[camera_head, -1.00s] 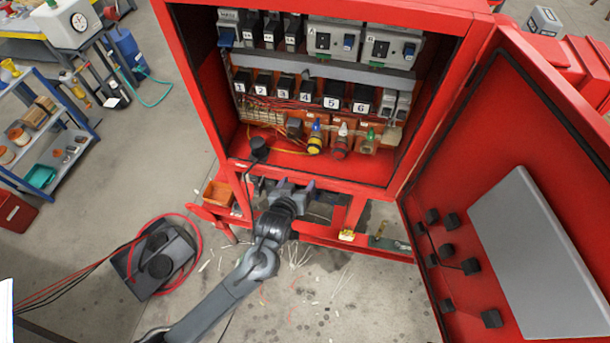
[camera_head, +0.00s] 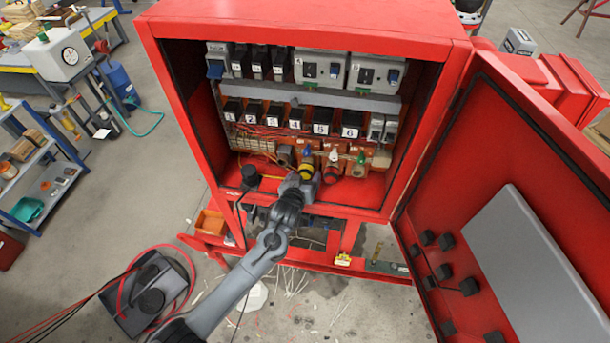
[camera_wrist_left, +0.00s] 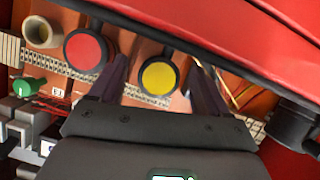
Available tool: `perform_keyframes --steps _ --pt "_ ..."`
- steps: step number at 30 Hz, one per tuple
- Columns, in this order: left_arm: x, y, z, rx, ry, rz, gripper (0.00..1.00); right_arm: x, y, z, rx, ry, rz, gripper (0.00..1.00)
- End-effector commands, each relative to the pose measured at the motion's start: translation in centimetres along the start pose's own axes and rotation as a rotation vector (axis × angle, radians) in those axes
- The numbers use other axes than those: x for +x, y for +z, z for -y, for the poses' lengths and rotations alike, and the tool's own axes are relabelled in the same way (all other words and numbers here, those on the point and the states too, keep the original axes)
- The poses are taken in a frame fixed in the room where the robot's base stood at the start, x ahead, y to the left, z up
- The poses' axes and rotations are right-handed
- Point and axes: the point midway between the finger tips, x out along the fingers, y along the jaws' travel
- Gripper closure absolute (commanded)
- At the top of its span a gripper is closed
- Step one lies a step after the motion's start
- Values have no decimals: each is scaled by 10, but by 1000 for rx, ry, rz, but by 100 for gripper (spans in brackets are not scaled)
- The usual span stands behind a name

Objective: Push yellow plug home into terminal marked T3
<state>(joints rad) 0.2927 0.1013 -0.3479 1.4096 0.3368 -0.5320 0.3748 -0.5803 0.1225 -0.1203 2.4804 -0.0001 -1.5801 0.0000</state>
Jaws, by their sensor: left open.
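The yellow plug (camera_head: 307,169) is in the lower row of connectors inside the red cabinet, with a blue piece just above it. In the left wrist view its round yellow face (camera_wrist_left: 158,77) with a dark rim lies between my fingers. My left gripper (camera_head: 301,180) is open in front of the plug, one finger on each side, with gaps visible in the wrist view. I cannot read a T3 mark, and how deep the plug sits is hidden. My right gripper is not in view.
A red plug (camera_wrist_left: 86,50) sits close beside one finger, with a beige round socket (camera_wrist_left: 40,32) beyond it. A black cylinder (camera_head: 250,175) stands at the cabinet's left front. The open red door (camera_head: 440,190) bounds the right side.

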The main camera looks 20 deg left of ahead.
Motion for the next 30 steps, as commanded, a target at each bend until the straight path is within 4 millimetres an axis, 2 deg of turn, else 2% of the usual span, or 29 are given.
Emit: perform_keyframes --steps 6,16,27,28,30 --pt "11 0 0 -1 1 0 23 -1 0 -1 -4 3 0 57" --pt "12 0 0 -1 2 0 23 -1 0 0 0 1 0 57" --pt "12 0 0 -1 1 0 80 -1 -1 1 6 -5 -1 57" --pt "12 0 0 -1 1 0 52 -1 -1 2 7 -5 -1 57" --pt "12 0 0 -1 1 0 63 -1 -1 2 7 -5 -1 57"
